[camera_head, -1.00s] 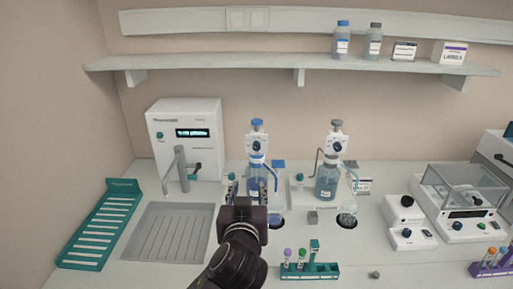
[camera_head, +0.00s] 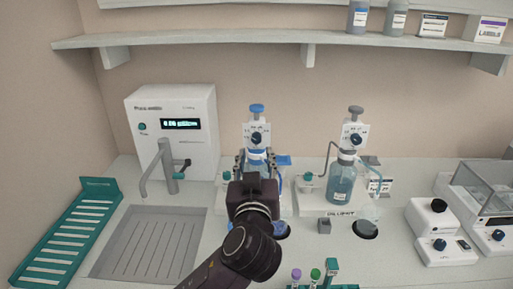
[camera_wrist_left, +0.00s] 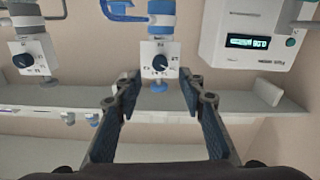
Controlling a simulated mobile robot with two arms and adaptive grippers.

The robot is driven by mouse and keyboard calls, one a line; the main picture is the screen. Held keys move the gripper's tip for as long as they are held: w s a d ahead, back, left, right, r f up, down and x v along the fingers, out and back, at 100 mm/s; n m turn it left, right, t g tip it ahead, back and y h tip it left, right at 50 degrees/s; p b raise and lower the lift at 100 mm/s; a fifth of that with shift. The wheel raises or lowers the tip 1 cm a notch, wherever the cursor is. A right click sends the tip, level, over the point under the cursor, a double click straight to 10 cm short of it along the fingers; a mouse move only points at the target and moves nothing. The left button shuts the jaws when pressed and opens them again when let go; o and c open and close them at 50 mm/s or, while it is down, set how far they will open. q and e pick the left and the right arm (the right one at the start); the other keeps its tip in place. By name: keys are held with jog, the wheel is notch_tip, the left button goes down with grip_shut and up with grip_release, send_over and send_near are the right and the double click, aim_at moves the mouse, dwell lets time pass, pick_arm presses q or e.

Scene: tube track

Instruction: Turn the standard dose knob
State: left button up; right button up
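The blue-capped bottle dispenser (camera_head: 257,112) has a white dial plate with a dark blue knob (camera_head: 257,138). I take this as the standard dose knob; its bottle label is hidden behind my arm. In the left wrist view, which is upside down, the knob (camera_wrist_left: 160,63) shows between and beyond my fingertips. My left gripper (camera_head: 256,158) is open and empty in front of this dispenser, just below the dial in the head view. Its two fingers (camera_wrist_left: 158,82) are spread wider than the knob, with no contact visible. My right gripper is not in view.
The grey-capped dispenser (camera_head: 353,118), labelled DILUENT, stands to the right with its own knob (camera_head: 355,140). A white water unit (camera_head: 175,125) stands left, with a tap (camera_head: 165,165) over a drain tray (camera_head: 145,245). A shelf (camera_head: 290,40) runs above.

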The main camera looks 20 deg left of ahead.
aim_at(256, 139)
pick_arm(q)
jog(key=p+x, duration=0.2)
jog(key=x, duration=0.4)
jog(key=shift+r, duration=0.1)
jog(key=shift+w+a+p, duration=0.2)
jog(key=shift+w+p, duration=0.1)
jog(key=shift+w, duration=0.3)
grip_shut()
